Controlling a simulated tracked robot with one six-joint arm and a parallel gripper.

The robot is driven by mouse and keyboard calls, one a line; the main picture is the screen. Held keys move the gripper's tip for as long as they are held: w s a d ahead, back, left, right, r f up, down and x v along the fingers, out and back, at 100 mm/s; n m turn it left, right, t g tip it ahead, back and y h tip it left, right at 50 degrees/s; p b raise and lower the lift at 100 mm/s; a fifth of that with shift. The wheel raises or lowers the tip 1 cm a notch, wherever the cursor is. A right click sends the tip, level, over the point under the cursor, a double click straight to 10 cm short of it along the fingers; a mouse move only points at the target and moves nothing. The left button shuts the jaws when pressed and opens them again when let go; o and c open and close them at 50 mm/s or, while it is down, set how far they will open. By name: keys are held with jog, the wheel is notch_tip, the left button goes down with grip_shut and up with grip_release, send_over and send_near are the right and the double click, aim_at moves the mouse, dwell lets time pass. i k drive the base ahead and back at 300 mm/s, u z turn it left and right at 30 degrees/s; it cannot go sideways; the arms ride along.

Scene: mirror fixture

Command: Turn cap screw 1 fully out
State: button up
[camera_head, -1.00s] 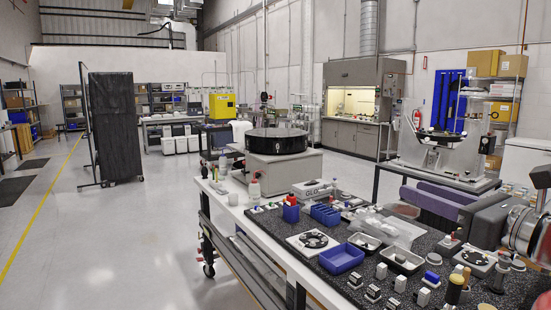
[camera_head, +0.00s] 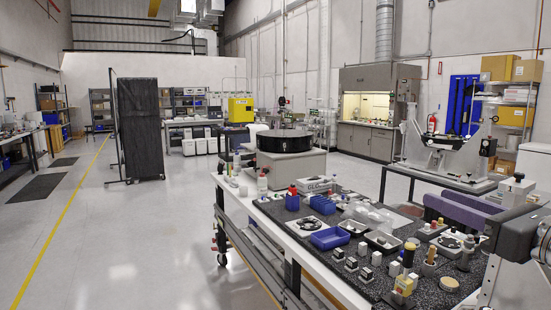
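I cannot make out cap screw 1 in this view. A pale gimbal-like frame (camera_head: 412,146) stands at the back right, with a dark rounded part (camera_head: 444,141) held across it. I cannot tell whether it is the mirror fixture, and no screw heads are readable on it. A grey mechanism with a round metal end (camera_head: 519,232) is cut off by the right edge, and I cannot tell what it belongs to. My gripper's fingers do not show.
A bench with a speckled dark top (camera_head: 330,262) fills the lower right, crowded with a blue tray (camera_head: 334,238), metal dishes (camera_head: 381,240) and small parts. A black screen (camera_head: 139,130) stands left. The floor (camera_head: 130,230) on the left is clear.

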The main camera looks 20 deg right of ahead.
aim_at(518, 177)
jog(key=k, duration=0.45)
jog(key=z, duration=1.05)
jog(key=i, duration=1)
jog(key=u, duration=0.05)
